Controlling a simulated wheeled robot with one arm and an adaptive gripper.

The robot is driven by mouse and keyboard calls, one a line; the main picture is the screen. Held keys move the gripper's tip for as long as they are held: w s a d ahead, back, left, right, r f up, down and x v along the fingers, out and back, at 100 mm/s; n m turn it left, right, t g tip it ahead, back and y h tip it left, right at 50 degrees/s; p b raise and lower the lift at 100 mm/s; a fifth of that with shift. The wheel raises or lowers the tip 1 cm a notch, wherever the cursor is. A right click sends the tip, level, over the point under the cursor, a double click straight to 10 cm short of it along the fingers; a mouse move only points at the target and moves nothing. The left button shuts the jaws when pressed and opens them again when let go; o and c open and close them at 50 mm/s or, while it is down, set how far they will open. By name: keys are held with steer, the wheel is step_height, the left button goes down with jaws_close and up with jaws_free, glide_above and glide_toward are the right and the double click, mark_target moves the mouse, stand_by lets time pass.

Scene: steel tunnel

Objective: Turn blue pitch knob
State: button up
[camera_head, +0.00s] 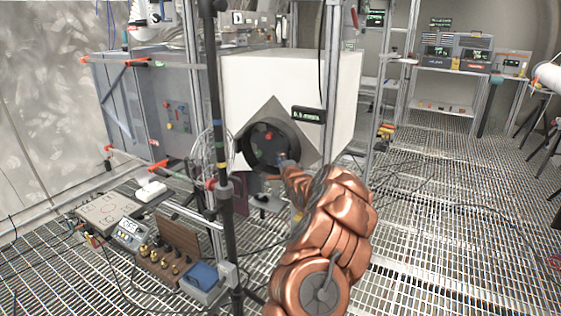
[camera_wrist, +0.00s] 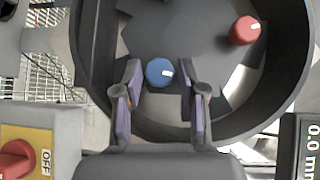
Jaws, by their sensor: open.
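The blue knob (camera_wrist: 160,72) sits inside a dark round housing (camera_wrist: 88,50) in the wrist view. It has a white mark pointing right. My gripper (camera_wrist: 163,80) is open, with one finger on each side of the knob and a visible gap to each. Whether the fingers reach the knob's depth I cannot tell. A red knob (camera_wrist: 244,30) with a white mark sits up and right in the same housing. In the head view my arm reaches to the housing (camera_head: 243,150) on the white box (camera_head: 335,85), and my gripper (camera_head: 281,161) is small there.
A display reading 0.0 (camera_head: 308,115) is beside the housing. A red switch marked OFF (camera_wrist: 18,158) is at the lower left of the wrist view. A dark vertical pole (camera_head: 213,100) stands left of the housing. Grated floor lies open to the right.

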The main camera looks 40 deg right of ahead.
jaws_close()
steer(key=shift+g, duration=0.3)
steer(key=shift+r+n+g+y, duration=0.2)
steer(key=shift+n+g+y, duration=0.1)
steer(key=shift+n+g, duration=0.8)
steer(key=shift+n, duration=0.1)
steer(key=shift+w+n+g+b, duration=0.1)
steer(key=shift+n+g+b, duration=0.3)
steer(key=shift+g+b, duration=0.4)
steer(key=shift+b, duration=0.05)
